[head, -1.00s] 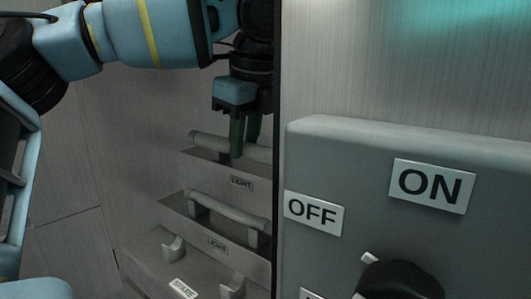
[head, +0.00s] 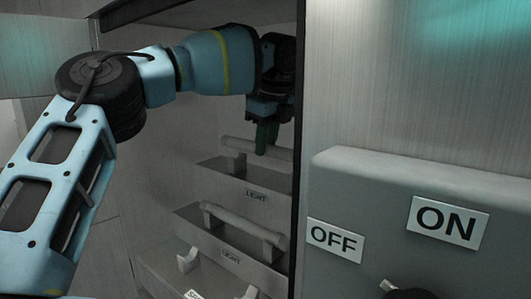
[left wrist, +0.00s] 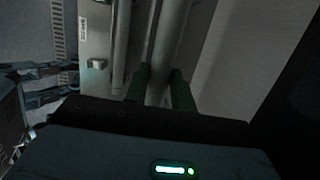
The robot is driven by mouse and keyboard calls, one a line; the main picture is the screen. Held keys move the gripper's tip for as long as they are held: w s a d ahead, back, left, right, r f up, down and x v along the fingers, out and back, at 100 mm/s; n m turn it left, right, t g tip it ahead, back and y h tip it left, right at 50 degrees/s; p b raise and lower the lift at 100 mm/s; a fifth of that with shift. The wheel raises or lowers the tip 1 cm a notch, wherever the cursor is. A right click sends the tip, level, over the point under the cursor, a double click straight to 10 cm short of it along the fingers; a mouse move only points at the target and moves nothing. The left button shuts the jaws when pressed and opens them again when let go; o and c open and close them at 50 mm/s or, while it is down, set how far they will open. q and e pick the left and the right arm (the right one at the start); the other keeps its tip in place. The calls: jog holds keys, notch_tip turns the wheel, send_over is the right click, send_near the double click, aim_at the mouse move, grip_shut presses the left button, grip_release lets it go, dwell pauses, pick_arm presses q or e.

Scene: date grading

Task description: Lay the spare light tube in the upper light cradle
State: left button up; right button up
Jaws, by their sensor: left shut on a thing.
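My left gripper (head: 266,140) reaches into the cabinet and its green fingers are shut on the spare light tube (head: 236,144), a pale grey bar. The tube lies along the upper light cradle (head: 234,161), on the top shelf marked LIGHT. Its left end is at the cradle's left post; I cannot tell whether it rests there or hangs just above. Its right end is partly hidden by the fingers and the cabinet edge. In the left wrist view the tube (left wrist: 166,55) runs between both fingers (left wrist: 163,90). My right gripper is not in view.
A second tube (head: 240,224) sits in the lower LIGHT cradle. Below, the spare cradle (head: 188,261) has bare posts. The cabinet's upright edge (head: 299,130) stands close right of my gripper. A switch panel (head: 390,190) with ON and OFF labels is at the right.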

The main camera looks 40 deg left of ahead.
pick_arm(q)
jog(key=shift+w+a, duration=0.6)
jog(key=shift+w, duration=0.1)
jog(key=shift+a+f, duration=0.15)
jog(key=shift+f, duration=0.1)
jog(key=shift+d+p+x, duration=0.2)
jog(key=shift+p+x, duration=0.05)
jog(key=shift+x, duration=0.55)
jog(key=shift+d+p+x, duration=0.2)
jog(key=shift+x, duration=0.55)
jog(key=shift+f, duration=0.2)
jog(key=o, duration=1)
jog(key=shift+b+v, duration=0.4)
jog(key=shift+v, duration=3.5)
